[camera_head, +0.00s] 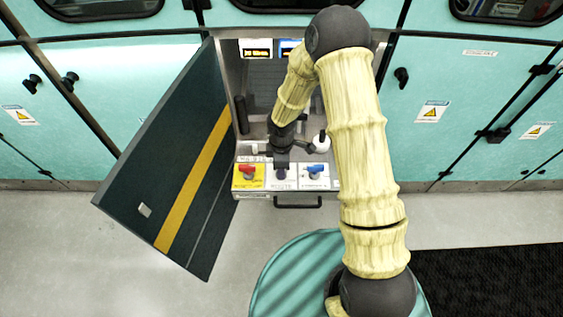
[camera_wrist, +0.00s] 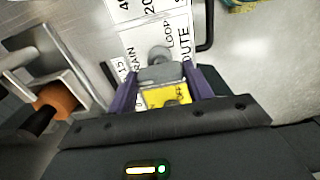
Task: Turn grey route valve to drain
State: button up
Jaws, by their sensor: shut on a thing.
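The grey route valve (camera_wrist: 160,72) shows in the wrist view, its grey handle between my two purple fingers. My gripper (camera_wrist: 163,88) is shut on that handle. The handle lies between the printed words DRAIN on the left and LOOP on the right; the exact mark it points to is unclear. In the head view my gripper (camera_head: 281,174) reaches down to the middle of the valve panel (camera_head: 294,184) and hides the grey valve. A red valve (camera_head: 247,171) on a yellow plate is to its left, and a blue valve (camera_head: 316,170) on a white plate is to its right.
A dark open door (camera_head: 168,170) with a yellow stripe stands left of the panel. A dark drawer handle (camera_head: 298,203) is below the panel. A white round part (camera_head: 322,142) is close to my wrist.

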jog(key=shift+a+r, duration=0.1)
dwell(0.3)
jog(key=o, duration=1)
notch_tip(320, 180, up, 17)
jog(key=shift+r+p, duration=0.2)
jog(key=shift+p, duration=0.55)
jog(key=s+d+r+m+t+p, duration=0.1)
jog(key=s+d+r+m, duration=0.2)
jog(key=m, duration=0.3)
jog(key=s+d+r+m+p, duration=0.1)
jog(key=s+d+r+m, duration=0.3)
jog(key=s+d+m, duration=0.1)
jog(key=s+d+r+m+t+p, duration=0.1)
jog(key=s+d+r+m, duration=0.3)
jog(key=d+m, duration=0.1)
jog(key=shift+s+d+r+m+t+p, duration=0.1)
jog(key=shift+s+d+m+t+p, duration=0.2)
jog(key=shift+m, duration=0.5)
